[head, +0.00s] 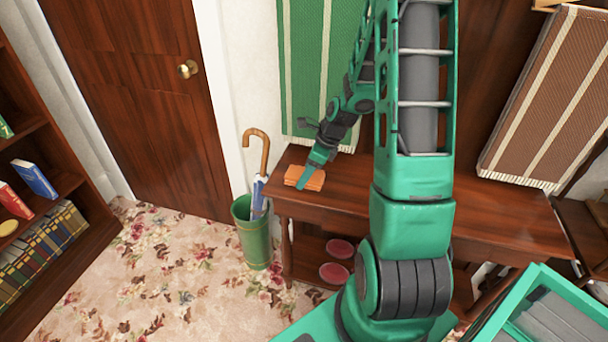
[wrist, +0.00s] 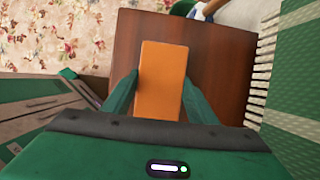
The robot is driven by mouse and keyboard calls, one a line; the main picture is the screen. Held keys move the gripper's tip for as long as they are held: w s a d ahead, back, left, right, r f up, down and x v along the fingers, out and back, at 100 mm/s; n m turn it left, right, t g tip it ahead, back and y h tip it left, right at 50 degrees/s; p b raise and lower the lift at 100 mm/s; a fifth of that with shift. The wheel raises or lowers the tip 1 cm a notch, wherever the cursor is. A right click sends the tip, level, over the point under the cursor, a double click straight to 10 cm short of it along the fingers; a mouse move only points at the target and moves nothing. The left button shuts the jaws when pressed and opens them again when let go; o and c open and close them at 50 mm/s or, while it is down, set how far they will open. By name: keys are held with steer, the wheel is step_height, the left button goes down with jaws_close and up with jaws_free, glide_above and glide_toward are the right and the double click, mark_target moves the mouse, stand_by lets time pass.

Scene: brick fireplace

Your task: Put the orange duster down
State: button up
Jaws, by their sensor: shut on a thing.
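The orange duster (head: 304,178) is a flat orange block at the left end of a dark wooden side table (head: 345,197). In the wrist view the duster (wrist: 162,75) sits between the two green fingers of my gripper (wrist: 158,92), which is shut on its sides. The table top (wrist: 215,60) shows beneath and around it. I cannot tell for sure whether the duster touches the table or is held just above it. My gripper (head: 309,177) reaches down to the duster in the head view.
A green umbrella stand (head: 252,238) with a wooden-handled umbrella (head: 257,155) stands left of the table. A green striped textile (head: 318,60) hangs behind it. Two red round items (head: 336,260) lie on the lower shelf. The table top right of the duster looks clear.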

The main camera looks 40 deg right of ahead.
steer(key=shift+f, duration=0.1)
steer(key=o, duration=1.1)
steer(key=v, duration=1.2)
steer(key=s+a+r+n+g+h, duration=0.1)
steer(key=s+a+r+n, duration=0.1)
steer(key=s+n, duration=0.5)
steer(key=s+a+r+n+g, duration=0.1)
steer(key=s+a+r+n, duration=0.1)
steer(key=s+r+n, duration=0.2)
steer(key=s+a+r+n+g+h, duration=0.1)
steer(key=s+a+r+n, duration=0.1)
steer(key=s+n, duration=0.9)
steer(key=s, duration=0.2)
steer(key=shift+s+a+r+g+h, duration=0.25)
steer(key=shift+s+r+g+h, duration=0.05)
steer(key=shift+s+r, duration=0.1)
